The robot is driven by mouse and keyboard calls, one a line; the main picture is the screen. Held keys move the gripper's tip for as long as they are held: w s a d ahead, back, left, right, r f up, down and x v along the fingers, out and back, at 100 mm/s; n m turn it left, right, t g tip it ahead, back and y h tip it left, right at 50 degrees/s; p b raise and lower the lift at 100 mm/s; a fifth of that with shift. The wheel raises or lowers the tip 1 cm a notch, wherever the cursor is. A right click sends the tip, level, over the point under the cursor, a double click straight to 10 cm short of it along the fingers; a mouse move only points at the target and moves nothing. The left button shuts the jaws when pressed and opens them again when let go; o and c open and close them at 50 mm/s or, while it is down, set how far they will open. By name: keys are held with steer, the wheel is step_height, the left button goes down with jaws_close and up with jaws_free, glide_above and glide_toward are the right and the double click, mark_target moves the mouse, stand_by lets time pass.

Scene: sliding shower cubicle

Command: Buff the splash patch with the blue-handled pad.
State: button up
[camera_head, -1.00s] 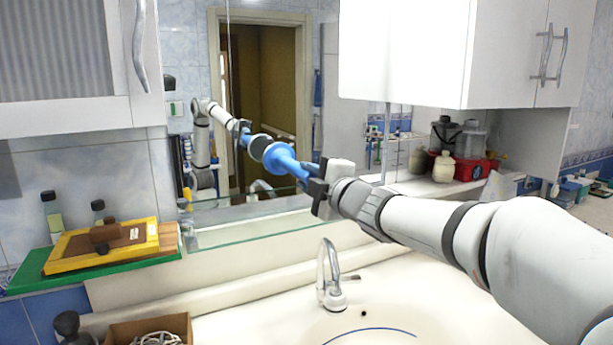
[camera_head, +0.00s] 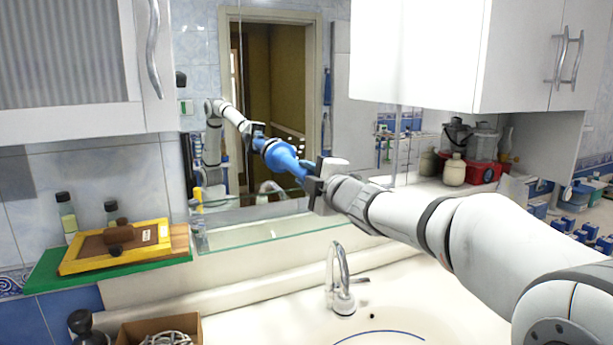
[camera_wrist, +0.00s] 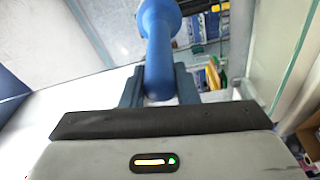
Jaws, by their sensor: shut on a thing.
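My gripper (camera_head: 310,182) is shut on the handle of the blue-handled pad (camera_head: 284,160), in front of the mirror (camera_head: 348,150). The blue shape of the pad overlaps its own reflection in the mirror, so I cannot tell whether the pad's face touches the glass. In the wrist view the blue handle (camera_wrist: 158,45) stands between my two dark fingers (camera_wrist: 158,88) and points away from my gripper. The pad's face is hidden there. I cannot make out the splash patch in either view.
A glass shelf (camera_head: 265,232) runs below the mirror. A washbasin with a tap (camera_head: 341,285) lies under my arm. A green shelf (camera_head: 70,280) with a yellow tray and bottles is at left. White cabinets (camera_head: 420,50) hang at upper right. Jars and a red container (camera_head: 482,172) stand at right.

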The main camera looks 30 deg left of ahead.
jaws_close()
steer(key=shift+w+a+r, duration=0.1)
steer(key=shift+w+a, duration=0.2)
steer(key=shift+a, duration=0.1)
stand_by(1.3)
steer(key=shift+w+d, duration=0.65)
steer(key=shift+w, duration=0.15)
steer(key=shift+w+d, duration=0.6)
steer(key=shift+w, duration=0.2)
